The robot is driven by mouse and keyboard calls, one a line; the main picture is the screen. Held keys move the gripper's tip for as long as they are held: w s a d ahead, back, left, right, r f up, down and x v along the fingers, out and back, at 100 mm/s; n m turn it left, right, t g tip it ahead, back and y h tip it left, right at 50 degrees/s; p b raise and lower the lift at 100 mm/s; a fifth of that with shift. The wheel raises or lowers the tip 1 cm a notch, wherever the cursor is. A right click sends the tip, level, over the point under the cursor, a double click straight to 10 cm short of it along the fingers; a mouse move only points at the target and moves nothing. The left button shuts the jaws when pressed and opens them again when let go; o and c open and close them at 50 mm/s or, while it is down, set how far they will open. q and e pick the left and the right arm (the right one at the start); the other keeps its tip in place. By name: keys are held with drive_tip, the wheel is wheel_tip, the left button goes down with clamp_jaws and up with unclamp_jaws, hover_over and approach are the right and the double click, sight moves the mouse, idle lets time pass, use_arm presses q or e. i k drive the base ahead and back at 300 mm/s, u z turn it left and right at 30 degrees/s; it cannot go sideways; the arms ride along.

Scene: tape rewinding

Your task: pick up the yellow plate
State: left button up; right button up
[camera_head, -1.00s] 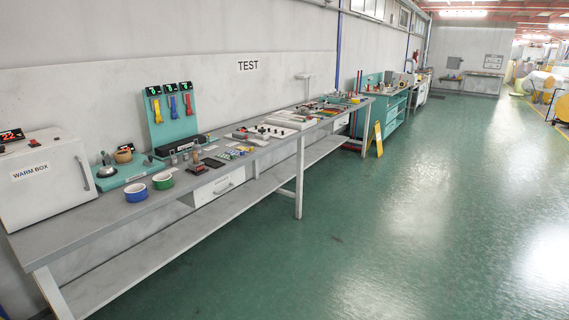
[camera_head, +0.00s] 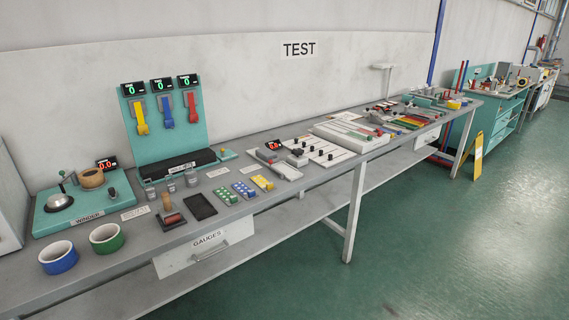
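A small yellow plate (camera_head: 263,183) lies flat on the grey workbench (camera_head: 290,200), near the middle of its front half. It is the right one in a short row, with a blue plate (camera_head: 243,190) and a green plate (camera_head: 225,196) to its left. Nothing covers it. Neither of my grippers is in view.
A black tray (camera_head: 200,206) and a wooden-handled stamp (camera_head: 169,212) sit left of the plates.

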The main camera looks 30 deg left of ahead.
sight(262, 183)
drive_tip(key=u, duration=0.45)
drive_tip(key=i, duration=1.75)
drive_tip(key=u, duration=0.55)
